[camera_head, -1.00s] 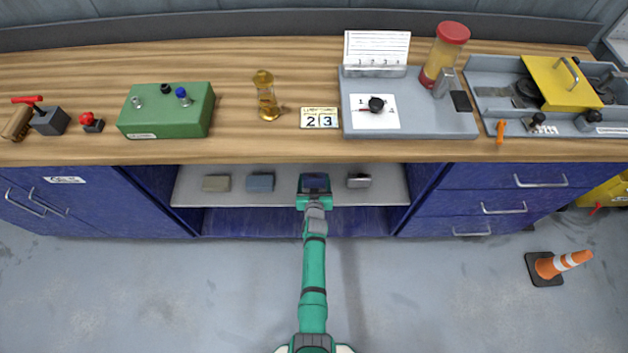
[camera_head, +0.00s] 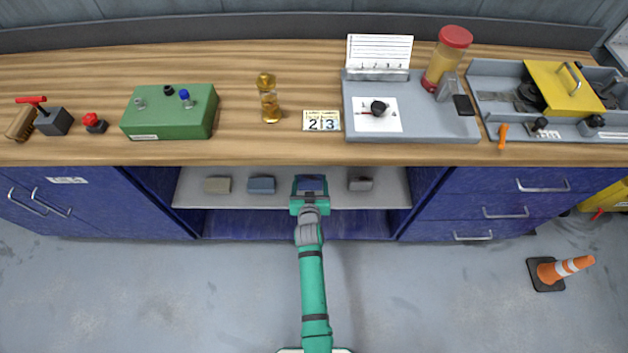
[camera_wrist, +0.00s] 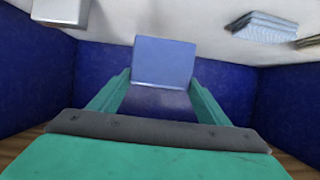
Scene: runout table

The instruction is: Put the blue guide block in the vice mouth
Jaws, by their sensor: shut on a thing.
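The blue guide block (camera_wrist: 163,62) is between the fingertips of my gripper in the wrist view. My gripper (camera_wrist: 160,85) is shut on it. In the head view my gripper (camera_head: 310,190) reaches into the open bay under the bench, at the shelf, with the dark blue block (camera_head: 311,182) at its tip. I cannot tell whether the block still touches the shelf. I cannot make out a vice mouth for certain. A grey tray (camera_head: 480,118) with dark metal parts and a yellow cover (camera_head: 565,85) stands on the bench at the right.
On the shelf (camera_head: 335,200), tan (camera_head: 217,185) and blue-grey (camera_head: 261,184) blocks lie left of my gripper, a silver block (camera_head: 360,184) right. Blue cabinets flank the bay; the benchtop (camera_head: 240,150) overhangs it.

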